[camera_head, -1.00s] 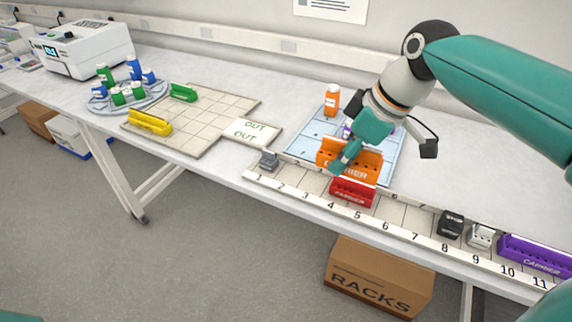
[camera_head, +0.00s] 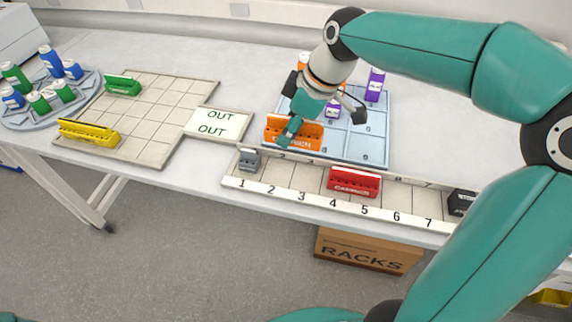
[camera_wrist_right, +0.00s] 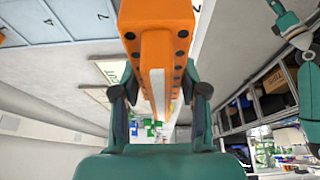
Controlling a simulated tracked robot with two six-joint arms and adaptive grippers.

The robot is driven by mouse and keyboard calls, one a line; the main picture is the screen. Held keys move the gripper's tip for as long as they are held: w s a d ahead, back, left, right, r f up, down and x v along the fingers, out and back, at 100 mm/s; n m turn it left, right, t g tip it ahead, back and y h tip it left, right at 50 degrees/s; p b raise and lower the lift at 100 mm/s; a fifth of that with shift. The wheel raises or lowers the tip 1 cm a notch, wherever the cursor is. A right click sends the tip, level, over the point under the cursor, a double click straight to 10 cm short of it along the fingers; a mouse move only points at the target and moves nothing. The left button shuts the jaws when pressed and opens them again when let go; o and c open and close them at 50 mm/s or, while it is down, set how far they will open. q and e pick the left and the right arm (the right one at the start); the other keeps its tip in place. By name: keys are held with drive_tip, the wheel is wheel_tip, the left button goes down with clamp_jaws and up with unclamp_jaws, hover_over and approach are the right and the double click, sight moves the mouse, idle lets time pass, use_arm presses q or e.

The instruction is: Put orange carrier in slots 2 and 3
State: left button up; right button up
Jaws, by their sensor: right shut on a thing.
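The orange carrier (camera_head: 311,138) is in my right gripper (camera_head: 290,130), which is shut on it. In the right wrist view the orange carrier (camera_wrist_right: 160,40) runs between the fingers of the right gripper (camera_wrist_right: 160,98). Slots 2 and 3 look empty. My left gripper (camera_wrist_right: 300,42) seems to show at the right edge of the wrist view, its fingers unclear.
A small grey rack (camera_head: 249,160) stands in slot 1. A red carrier (camera_head: 354,183) fills slots 4 and 5. A black rack (camera_head: 461,202) stands further right. The blue mat (camera_head: 372,148) behind holds bottles. The OUT plate (camera_head: 217,124) lies left.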

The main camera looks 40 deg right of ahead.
sight(314, 132)
wheel_tip(314, 132, down, 12)
idle(0.5)
drive_tip(key=o, duration=0.8)
drive_tip(key=shift+o, duration=0.8)
drive_tip(key=shift+r, duration=0.1)
drive_tip(key=v, duration=1.2)
